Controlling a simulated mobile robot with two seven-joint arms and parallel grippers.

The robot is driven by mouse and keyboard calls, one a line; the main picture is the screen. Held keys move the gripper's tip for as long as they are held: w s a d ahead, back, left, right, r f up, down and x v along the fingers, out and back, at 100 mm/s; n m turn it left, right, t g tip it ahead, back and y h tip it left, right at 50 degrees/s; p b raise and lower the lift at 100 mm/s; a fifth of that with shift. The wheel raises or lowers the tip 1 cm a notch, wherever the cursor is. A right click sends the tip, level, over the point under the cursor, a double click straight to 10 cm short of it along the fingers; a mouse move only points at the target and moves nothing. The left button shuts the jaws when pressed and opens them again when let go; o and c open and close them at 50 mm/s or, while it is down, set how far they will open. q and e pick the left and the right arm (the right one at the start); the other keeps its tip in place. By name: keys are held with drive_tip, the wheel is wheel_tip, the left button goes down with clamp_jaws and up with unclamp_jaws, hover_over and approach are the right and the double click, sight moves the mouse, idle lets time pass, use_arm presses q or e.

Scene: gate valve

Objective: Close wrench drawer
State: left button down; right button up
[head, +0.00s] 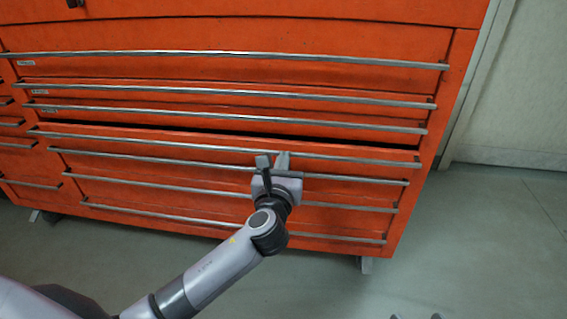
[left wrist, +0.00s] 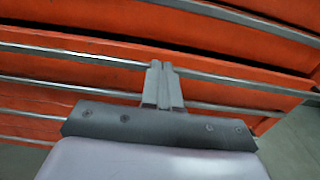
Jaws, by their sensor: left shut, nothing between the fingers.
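The wrench drawer appears to be the orange drawer (head: 350,151) that stands slightly out of the cabinet, with a dark gap along its top edge. Its long metal handle (head: 200,146) crosses the front. The drawer's face and gap also show in the left wrist view (left wrist: 250,75). My left gripper (head: 273,156) is shut and empty, its fingertips at the middle of this handle. In the left wrist view the fingertips (left wrist: 161,66) overlap the handle; I cannot tell whether they touch. Small grey tips (head: 415,317) at the head view's bottom edge may be my right gripper.
The orange tool cabinet (head: 230,35) has several other drawers with long bar handles above and below, which look shut. More drawers (head: 15,160) stand at the left. Grey floor (head: 490,230) is free at the right, with a pale wall (head: 515,90) behind.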

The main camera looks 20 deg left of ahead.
sight(288, 144)
use_arm(q)
drive_tip(key=x, duration=0.3)
drive_tip(key=shift+w+p, duration=0.1)
drive_tip(key=shift+p, duration=0.3)
drive_tip(key=shift+w+r, duration=0.15)
drive_tip(key=shift+a, duration=0.2)
use_arm(e)
drive_tip(key=shift+s+a+f, duration=0.1)
drive_tip(key=shift+a, duration=0.15)
use_arm(q)
drive_tip(key=shift+r, duration=0.1)
use_arm(e)
drive_tip(key=shift+d+r, duration=0.1)
drive_tip(key=shift+r, duration=0.1)
